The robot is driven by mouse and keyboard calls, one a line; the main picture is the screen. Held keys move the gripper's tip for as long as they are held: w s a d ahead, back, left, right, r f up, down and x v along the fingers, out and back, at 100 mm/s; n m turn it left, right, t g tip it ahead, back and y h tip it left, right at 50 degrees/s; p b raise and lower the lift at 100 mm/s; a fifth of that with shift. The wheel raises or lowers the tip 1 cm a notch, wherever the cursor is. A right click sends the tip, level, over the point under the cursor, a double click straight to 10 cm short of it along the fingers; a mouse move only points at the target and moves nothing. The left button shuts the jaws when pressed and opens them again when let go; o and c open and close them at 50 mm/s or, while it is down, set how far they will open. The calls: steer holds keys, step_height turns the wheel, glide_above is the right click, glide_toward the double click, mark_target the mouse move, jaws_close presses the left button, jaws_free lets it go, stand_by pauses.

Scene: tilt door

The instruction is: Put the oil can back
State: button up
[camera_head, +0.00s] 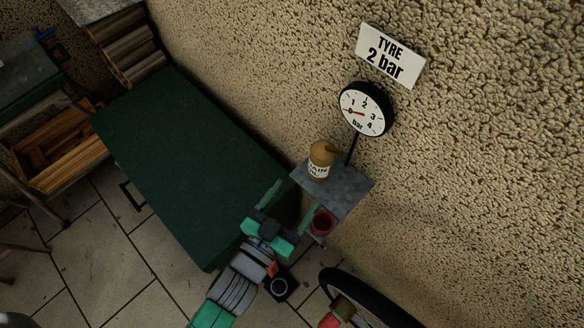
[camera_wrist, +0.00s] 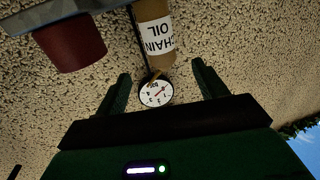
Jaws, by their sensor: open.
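The oil can (camera_head: 320,160) is a tan bottle with a white label and stands upright on a small grey shelf (camera_head: 345,190) by the wall. In the wrist view the oil can (camera_wrist: 154,40) appears upside down, its label reading "CHAIN OIL", beyond my fingertips. My gripper (camera_head: 289,205) is open and empty, at the front-left of the shelf and apart from the oil can. Both fingers of my gripper (camera_wrist: 164,85) show in the wrist view with nothing between them but the background.
A red cup (camera_head: 322,222) is at the shelf's near edge, close to my right finger. A large dark green box or panel (camera_head: 180,160) with a handle lies left. A wheel (camera_head: 370,300) is below right.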

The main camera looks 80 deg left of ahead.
steer(key=shift+r, duration=0.1)
stand_by(0.3)
steer(key=w+d+r+m+t+h, duration=0.1)
steer(key=w+d+r+m+t, duration=0.15)
steer(key=w+r, duration=0.75)
steer(key=w+d+r+m+t+h, duration=0.1)
steer(key=w+r+t, duration=0.3)
steer(key=w+r, duration=0.6)
steer(key=d+r+m+t+h, duration=0.3)
steer(key=d+r+h, duration=0.3)
steer(key=d+r, duration=0.5)
steer(key=d+r+m+t+h, duration=0.3)
steer(key=d+r, duration=0.8)
steer(key=r, duration=0.6)
steer(key=t+h, duration=0.1)
steer(key=h, duration=0.1)
steer(key=shift+w+d+r+h, duration=0.2)
steer(key=shift+d+r+h, duration=0.05)
steer(key=shift+r+h, duration=0.15)
steer(key=shift+m, duration=0.25)
step_height(320, 180, up, 33)
steer(key=p, duration=3.2)
steer(key=shift+a+p, duration=0.2)
steer(key=shift+p, duration=0.2)
